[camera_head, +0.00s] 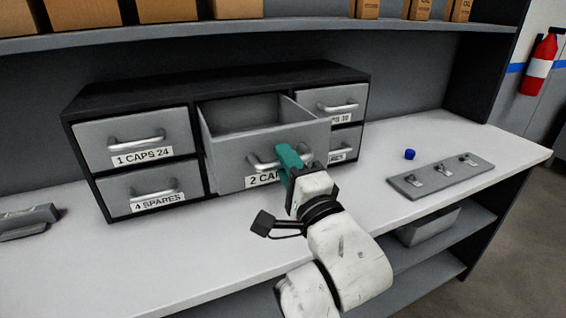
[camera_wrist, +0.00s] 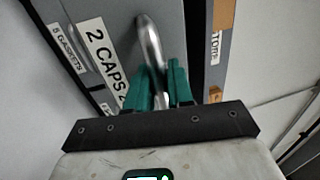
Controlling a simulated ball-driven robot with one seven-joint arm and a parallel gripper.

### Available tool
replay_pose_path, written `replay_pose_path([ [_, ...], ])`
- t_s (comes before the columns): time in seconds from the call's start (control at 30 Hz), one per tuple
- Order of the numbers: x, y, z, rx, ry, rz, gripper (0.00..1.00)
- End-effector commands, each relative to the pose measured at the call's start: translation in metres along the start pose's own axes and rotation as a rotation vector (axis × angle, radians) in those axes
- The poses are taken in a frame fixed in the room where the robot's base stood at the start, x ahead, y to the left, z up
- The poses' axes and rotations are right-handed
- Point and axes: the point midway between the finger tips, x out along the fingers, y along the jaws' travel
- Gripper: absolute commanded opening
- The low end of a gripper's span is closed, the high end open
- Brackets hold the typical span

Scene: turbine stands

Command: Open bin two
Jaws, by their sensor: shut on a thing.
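Bin two (camera_head: 240,173) is a grey drawer in the top middle of the dark drawer cabinet (camera_head: 210,88). It is pulled well out, and the visible part of its inside looks empty. Its label is partly hidden by my arm and reads "2 CAP". My gripper (camera_head: 281,160) has teal fingers and is at the drawer's metal handle (camera_head: 258,162). In the wrist view the fingers (camera_wrist: 163,75) are shut on the handle (camera_wrist: 149,45), beside the "2 CAPS" label (camera_wrist: 104,60).
Closed bins "1 CAPS 24" (camera_head: 135,140) and "4 SPARES" (camera_head: 143,188) are on the left, with more closed bins on the right. A blue cap (camera_head: 410,154) and a grey plate with several fittings (camera_head: 441,176) lie on the white bench (camera_head: 395,120). Boxes (camera_head: 170,10) stand on the shelf above.

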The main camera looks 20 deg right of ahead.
Motion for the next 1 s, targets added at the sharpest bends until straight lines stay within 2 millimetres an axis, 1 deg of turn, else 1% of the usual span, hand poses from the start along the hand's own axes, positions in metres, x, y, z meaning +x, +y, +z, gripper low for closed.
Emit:
replay_pose_path([
  [0.03,-0.0019,0.0022,0.0001,-0.001,0.000,0.004,0.00],
  [0.2,-0.0047,0.0009,0.0000,-0.001,0.000,0.004,0.00],
  [0.53,-0.0048,0.0008,0.0000,0.000,0.000,0.004,0.00],
  [0.57,-0.0048,0.0008,0.0000,0.000,0.000,0.004,0.23],
  [0.7,-0.0047,0.0004,-0.0001,0.000,0.000,0.003,0.37],
  [1.0,-0.0075,0.0003,0.0000,0.000,0.000,0.002,0.37],
])
